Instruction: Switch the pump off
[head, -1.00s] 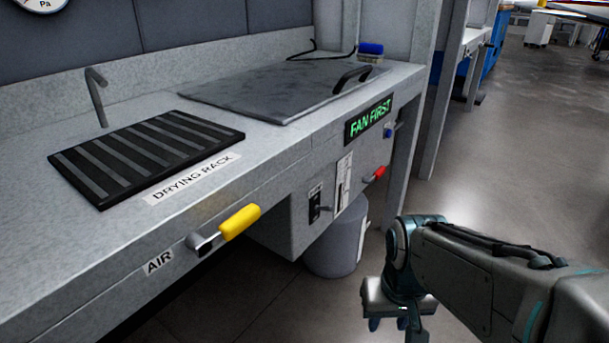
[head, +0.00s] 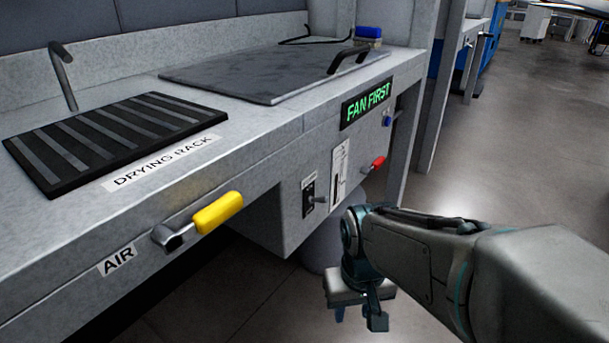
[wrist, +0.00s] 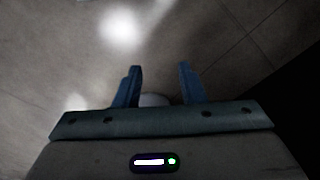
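A small black switch plate (head: 308,197) with a short lever is on the front panel below the bench; the lettering above it is too small to read, so I cannot tell if it is the pump's. Beside it is a white plate with a dark vertical slot (head: 339,175). A red-handled lever (head: 374,164) and a blue knob (head: 388,121) are further right. My gripper (head: 358,312) hangs low in front of the bench, apart from the panel. In the wrist view, my gripper's two fingers (wrist: 160,70) are spread with nothing between them, above the floor.
A green-lit FAN FIRST sign (head: 367,104) is above the panel. A yellow-handled AIR valve (head: 217,212) sticks out from the bench front. The drying rack (head: 95,140) and a grey lid (head: 270,76) lie on top. A bin (head: 318,250) is partly hidden under the bench.

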